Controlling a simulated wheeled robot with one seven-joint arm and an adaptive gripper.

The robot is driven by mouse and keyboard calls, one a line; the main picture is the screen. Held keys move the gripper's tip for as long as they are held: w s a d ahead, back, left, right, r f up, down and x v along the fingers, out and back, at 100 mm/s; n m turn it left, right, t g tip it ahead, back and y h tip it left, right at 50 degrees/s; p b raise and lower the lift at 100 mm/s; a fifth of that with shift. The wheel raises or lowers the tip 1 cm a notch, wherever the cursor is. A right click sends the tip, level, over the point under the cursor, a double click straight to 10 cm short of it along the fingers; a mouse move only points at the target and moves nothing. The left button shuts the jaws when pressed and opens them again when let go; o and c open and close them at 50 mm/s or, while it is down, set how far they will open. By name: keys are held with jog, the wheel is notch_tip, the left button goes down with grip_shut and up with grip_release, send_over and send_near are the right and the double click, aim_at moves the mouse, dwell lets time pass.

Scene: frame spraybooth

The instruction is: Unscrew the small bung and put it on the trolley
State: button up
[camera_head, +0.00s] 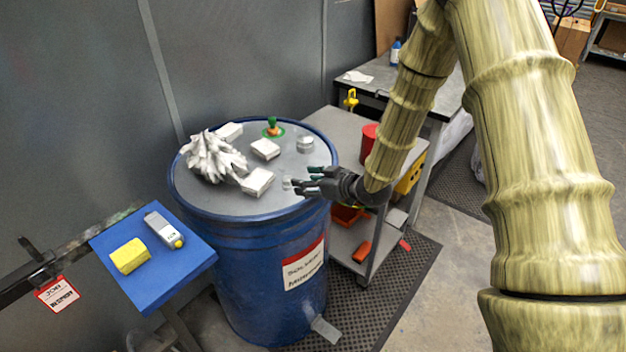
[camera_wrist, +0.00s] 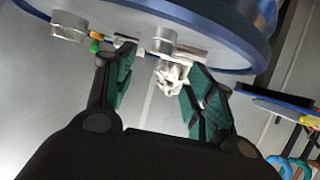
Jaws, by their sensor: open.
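A blue drum (camera_head: 262,275) with a grey lid stands in the middle of the head view. A small silver bung (camera_head: 287,183) sits near the lid's front right edge, partly hidden by my fingers. My gripper (camera_head: 312,182) comes in low from the right with its fingers pointing left at this bung. In the wrist view, the silver bung (camera_wrist: 165,40) shows beyond the gap between the open fingers (camera_wrist: 155,88). I cannot tell whether they touch it. A larger silver bung (camera_head: 305,144) stands farther back on the lid. The grey trolley (camera_head: 335,128) is behind and right of the drum.
White blocks (camera_head: 265,149), a crumpled white bundle (camera_head: 212,157) and a green-orange fitting (camera_head: 272,127) are on the lid. A blue stand (camera_head: 150,285) is front left.

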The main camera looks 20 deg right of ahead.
aim_at(287, 178)
jog(key=p+x, duration=0.3)
jog(key=x, duration=0.6)
jog(key=shift+f, duration=0.1)
jog(key=c, duration=1.1)
jog(key=o, duration=0.3)
jog(key=shift+c, duration=0.9)
jog(key=shift+o, duration=0.4)
jog(key=shift+w+n+g+y+p, duration=0.1)
jog(key=shift+n+g+y+p, duration=0.2)
jog(key=shift+n+g+y, duration=1.5)
jog(key=shift+n+g, duration=0.1)
jog(key=shift+n, duration=0.3)
